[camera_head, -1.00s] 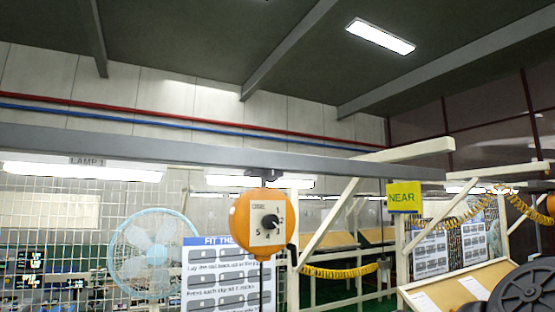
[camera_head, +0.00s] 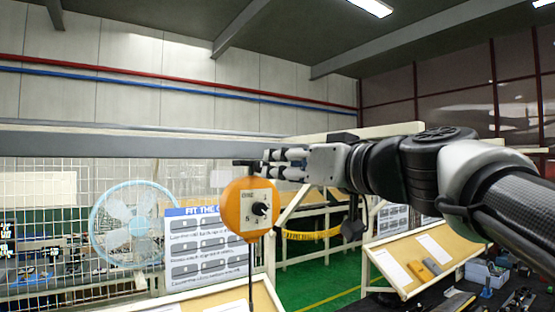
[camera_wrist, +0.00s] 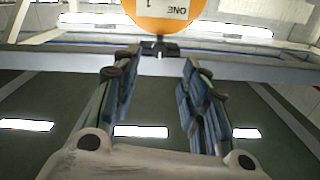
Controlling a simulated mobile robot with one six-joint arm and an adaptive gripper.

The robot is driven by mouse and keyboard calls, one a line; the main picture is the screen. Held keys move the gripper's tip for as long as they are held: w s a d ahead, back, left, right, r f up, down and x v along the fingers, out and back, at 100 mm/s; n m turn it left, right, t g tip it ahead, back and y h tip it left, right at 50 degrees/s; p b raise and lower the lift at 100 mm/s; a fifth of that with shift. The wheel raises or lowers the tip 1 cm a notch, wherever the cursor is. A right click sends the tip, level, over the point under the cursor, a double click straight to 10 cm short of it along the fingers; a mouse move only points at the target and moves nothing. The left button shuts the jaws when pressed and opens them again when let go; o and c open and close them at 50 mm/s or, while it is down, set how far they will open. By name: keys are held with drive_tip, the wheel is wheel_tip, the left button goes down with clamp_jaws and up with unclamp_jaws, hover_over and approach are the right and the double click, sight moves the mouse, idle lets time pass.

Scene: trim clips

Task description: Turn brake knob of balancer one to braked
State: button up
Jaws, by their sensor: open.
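Balancer one is a round orange housing (camera_head: 240,207) hanging below the grey overhead rail. Its white dial plate is marked ONE, and a black knob (camera_head: 259,209) sits on it. The pointer setting is too small to tell. My gripper (camera_head: 270,163) reaches in from the right, just above the housing's upper right edge. In the wrist view the orange housing (camera_wrist: 165,22) shows upside down at the top edge, with ONE on its plate and the knob out of view. My gripper's fingers (camera_wrist: 157,68) are spread apart with nothing between them, short of the hanger.
The grey rail (camera_head: 100,142) runs just behind the gripper. A black cord hangs below the housing. A fan (camera_head: 128,222), a mesh fence and an instruction board (camera_head: 208,250) stand behind. A tilted board (camera_head: 425,258) with papers is at the lower right.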

sight(261, 167)
drive_tip(key=p+x, duration=0.2)
drive_tip(key=x, duration=0.5)
drive_tip(key=shift+w+a, duration=0.1)
drive_tip(key=shift+w, duration=0.1)
drive_tip(key=shift+c, duration=0.2)
clamp_jaws()
